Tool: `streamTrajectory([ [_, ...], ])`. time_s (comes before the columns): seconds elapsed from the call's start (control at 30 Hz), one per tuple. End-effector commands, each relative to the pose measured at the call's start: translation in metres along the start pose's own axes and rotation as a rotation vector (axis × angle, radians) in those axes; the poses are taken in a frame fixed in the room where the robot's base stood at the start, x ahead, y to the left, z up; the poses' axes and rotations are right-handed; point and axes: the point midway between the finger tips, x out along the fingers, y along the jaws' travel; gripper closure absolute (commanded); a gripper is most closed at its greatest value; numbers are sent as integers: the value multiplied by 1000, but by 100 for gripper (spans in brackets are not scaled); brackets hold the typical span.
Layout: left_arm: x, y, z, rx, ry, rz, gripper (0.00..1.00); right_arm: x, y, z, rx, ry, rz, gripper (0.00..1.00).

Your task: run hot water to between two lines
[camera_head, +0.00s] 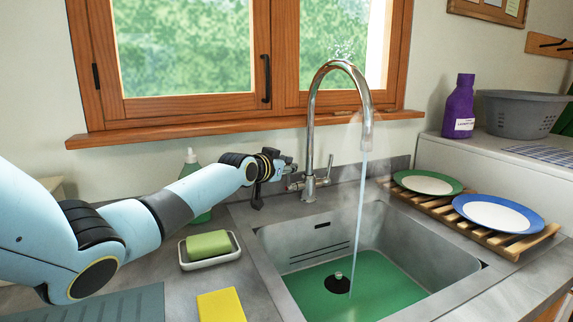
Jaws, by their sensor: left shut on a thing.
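A chrome tap (311,120) stands behind the grey sink (420,245), and a thin stream of water (360,200) falls from its spout into the basin. Faint steam hangs around the stream. Two dark lines (320,254) run along the back left basin wall, below a dark slot. A green surface (380,285) covers the basin bottom, its edge below both lines; I cannot tell how deep the water over it is. A dark plug (337,283) shows there. My right gripper is out of view.
A soap dish (236,253) with green soap, a yellow sponge (221,305) and a green bottle (191,158) stand left of the sink. A wooden rack (440,209) with two plates stands right. A purple bottle (460,100) and grey tub (515,112) stand behind it.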

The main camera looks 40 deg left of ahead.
Motion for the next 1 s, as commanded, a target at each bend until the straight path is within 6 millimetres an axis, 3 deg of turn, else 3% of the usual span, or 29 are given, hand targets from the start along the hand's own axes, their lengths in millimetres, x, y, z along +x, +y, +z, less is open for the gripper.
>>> streamTrajectory([
  [0.6, -12, 23, 10, 262, 182, -95, 100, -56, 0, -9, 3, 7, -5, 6],
  [1.0, -12, 25, 16, 288, 201, -105, 100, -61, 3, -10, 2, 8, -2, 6],
])
